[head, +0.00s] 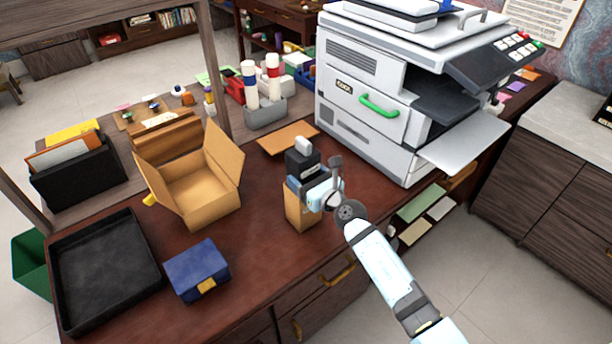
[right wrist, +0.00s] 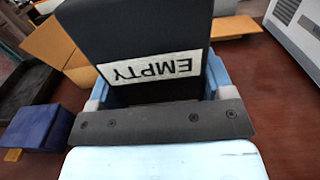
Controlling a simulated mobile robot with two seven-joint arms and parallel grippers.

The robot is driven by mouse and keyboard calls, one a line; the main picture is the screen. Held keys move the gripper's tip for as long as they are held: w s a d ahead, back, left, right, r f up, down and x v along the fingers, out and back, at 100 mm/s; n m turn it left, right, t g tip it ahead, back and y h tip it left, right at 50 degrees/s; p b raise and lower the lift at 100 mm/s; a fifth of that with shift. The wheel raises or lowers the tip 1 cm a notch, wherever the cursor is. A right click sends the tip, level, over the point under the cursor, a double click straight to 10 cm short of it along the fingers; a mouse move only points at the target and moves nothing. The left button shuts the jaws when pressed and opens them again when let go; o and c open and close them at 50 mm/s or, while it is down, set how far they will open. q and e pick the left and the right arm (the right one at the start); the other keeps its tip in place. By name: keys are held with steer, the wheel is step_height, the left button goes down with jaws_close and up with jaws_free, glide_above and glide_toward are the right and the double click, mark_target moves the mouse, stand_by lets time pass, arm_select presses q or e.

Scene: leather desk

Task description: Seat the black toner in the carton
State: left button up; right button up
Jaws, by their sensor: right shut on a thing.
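The black toner (head: 301,161) has a pale knob on top and is held upright in my right gripper (head: 306,184). In the right wrist view the black toner (right wrist: 135,40) shows a white label reading EMPTY, upside down, between the blue fingers of my right gripper (right wrist: 155,92). An open brown carton (head: 200,192) with raised flaps stands to the left, apart from the gripper. A narrow brown box (head: 299,211) shows directly below the gripper; I cannot tell whether the toner touches it. My left gripper is not in view.
A blue box (head: 197,268) and a black tray (head: 105,270) are at the front left. A flat cardboard piece (head: 288,138) lies behind the toner. The large printer (head: 370,105) stands at the right. Bare desk lies between the open carton and the narrow box.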

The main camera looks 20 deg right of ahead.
steer(key=shift+f+b, duration=0.75)
steer(key=shift+f, duration=0.25)
steer(key=o, duration=1.2)
steer(key=v, duration=1.3)
steer(key=shift+s, duration=0.4)
steer(key=shift+d+r, duration=0.1)
